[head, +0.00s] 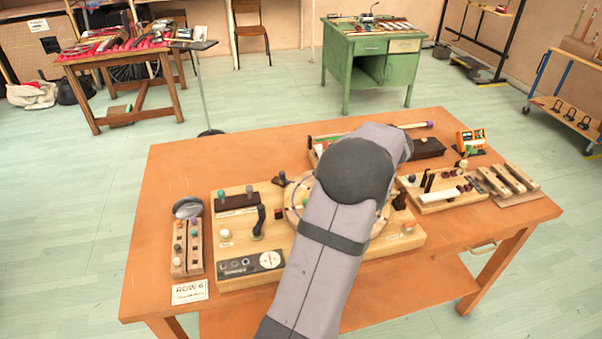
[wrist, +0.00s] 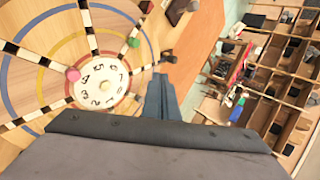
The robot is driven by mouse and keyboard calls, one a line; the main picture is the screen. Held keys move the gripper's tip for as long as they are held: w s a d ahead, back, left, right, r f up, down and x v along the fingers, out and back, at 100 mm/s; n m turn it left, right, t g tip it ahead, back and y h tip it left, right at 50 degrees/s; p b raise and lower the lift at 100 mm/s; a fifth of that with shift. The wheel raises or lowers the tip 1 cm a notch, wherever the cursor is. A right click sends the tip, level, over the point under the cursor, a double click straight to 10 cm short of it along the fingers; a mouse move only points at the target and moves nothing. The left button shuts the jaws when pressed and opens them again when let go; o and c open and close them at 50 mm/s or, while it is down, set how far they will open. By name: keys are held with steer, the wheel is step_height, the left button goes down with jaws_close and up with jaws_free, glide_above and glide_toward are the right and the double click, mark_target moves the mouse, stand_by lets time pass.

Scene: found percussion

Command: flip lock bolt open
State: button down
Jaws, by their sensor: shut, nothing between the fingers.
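No part can be made out for certain as the lock bolt. A wooden board (head: 235,275) on the table carries a round disc, a black lever (head: 258,222) and a dark strip with knobs (head: 237,202). In the wrist view my gripper (wrist: 161,80) is shut and empty, its fingers pointing past the disc's edge. A small dark piece (wrist: 167,56) shows just beyond the fingertips; I cannot tell if they touch. The disc (wrist: 40,45) has coloured rings and a white number dial (wrist: 102,83). In the head view my arm hides the gripper and much of the disc.
A narrow wooden block with knobs (head: 179,248) stands at the left of the orange table (head: 160,200). A smaller board with levers (head: 440,195) and a slatted wooden piece (head: 508,184) lie at the right.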

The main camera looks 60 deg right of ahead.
mark_target(281, 173)
steer(key=p+x, duration=0.2)
steer(key=x, duration=0.7)
steer(key=shift+w+f+p, duration=0.1)
steer(key=shift+w+p, duration=0.2)
steer(key=shift+p, duration=0.05)
steer(key=w+p, duration=0.1)
steer(key=w, duration=0.2)
steer(key=shift+d+f+p, duration=0.1)
steer(key=shift+d+p, duration=0.2)
steer(key=shift+p, duration=0.05)
steer(key=shift+w+d+f, duration=0.1)
steer(key=shift+w+d, duration=0.05)
steer(key=shift+w, duration=0.4)
steer(key=shift+w+f+b, duration=0.15)
steer(key=shift+w+b, duration=0.6)
steer(key=shift+w, duration=0.6)
steer(key=shift+s, duration=0.1)
